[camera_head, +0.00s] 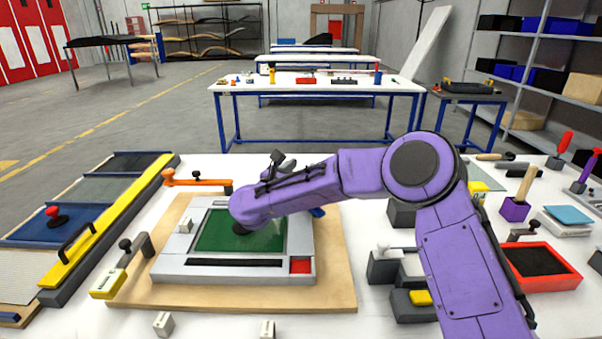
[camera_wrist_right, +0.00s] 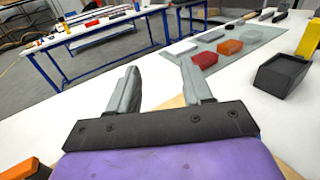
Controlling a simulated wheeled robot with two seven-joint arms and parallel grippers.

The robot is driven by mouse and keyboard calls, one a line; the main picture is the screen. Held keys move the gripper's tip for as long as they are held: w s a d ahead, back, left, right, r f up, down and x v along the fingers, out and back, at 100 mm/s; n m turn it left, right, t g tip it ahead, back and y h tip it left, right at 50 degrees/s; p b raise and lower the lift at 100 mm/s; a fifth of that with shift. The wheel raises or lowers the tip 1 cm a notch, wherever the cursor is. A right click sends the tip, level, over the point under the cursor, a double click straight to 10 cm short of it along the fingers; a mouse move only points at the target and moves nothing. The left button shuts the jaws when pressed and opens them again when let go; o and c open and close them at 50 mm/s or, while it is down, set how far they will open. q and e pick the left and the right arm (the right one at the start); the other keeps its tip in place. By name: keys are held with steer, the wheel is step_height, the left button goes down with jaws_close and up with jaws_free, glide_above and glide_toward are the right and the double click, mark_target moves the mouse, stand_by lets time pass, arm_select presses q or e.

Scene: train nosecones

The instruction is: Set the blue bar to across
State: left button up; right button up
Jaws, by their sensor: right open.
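A small blue piece (camera_head: 317,212), which looks like part of the blue bar, shows below my right forearm at the right edge of the grey fixture (camera_head: 300,235). The rest of it is hidden by my arm, so I cannot tell which way it is set. My right gripper (camera_head: 283,161) is above the far edge of the fixture, pointing away from me. In the right wrist view its two grey fingers (camera_wrist_right: 160,78) are apart with nothing between them. The blue bar cannot be made out there. My left gripper is not in view.
An orange lever (camera_head: 197,180) stands behind the fixture, and a yellow-ended lever (camera_head: 108,285) at its front left. A yellow rail (camera_head: 110,222) runs along the left. Dark blocks (camera_head: 385,268) and a red tray (camera_head: 538,262) stand to the right.

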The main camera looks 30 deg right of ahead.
steer(key=s+a+r+b, duration=0.2)
steer(key=s+a+r, duration=0.4)
steer(key=s, duration=0.5)
step_height(320, 180, up, 2)
steer(key=shift+r+b, duration=0.1)
steer(key=shift+b, duration=0.25)
